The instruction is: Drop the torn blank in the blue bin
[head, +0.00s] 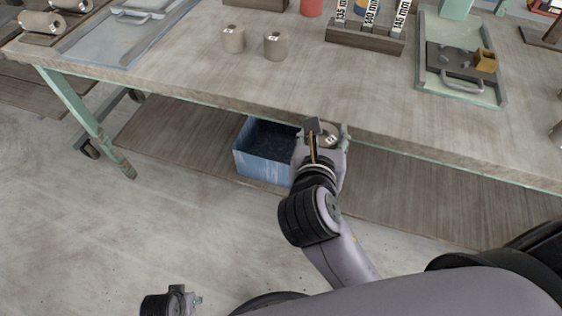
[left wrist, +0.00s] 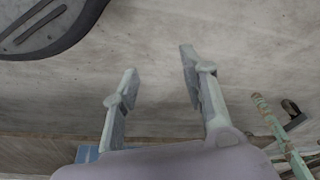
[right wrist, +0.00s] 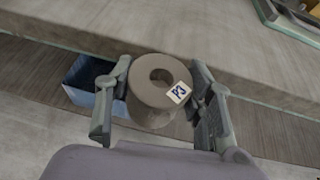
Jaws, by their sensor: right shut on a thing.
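My right gripper (head: 326,133) is shut on a grey-brown clay blank (right wrist: 150,96), a short cylinder with a hole in its top and a "P3" tag. In the head view this blank (head: 329,141) is partly hidden by the gripper. No tear shows on its visible side. The blue bin (head: 262,164) stands open on the low shelf under the table, just left of the gripper. It also shows behind the left finger in the right wrist view (right wrist: 85,98). My left gripper (left wrist: 158,60) is open and empty, low over the floor.
The table (head: 190,75) overhangs the shelf (head: 180,137), its front edge close to my right gripper. On it stand two tagged blanks (head: 233,39) (head: 275,45), a rack with millimetre labels (head: 365,37) and a green-edged tray (head: 488,95). More blanks (head: 43,22) lie far left.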

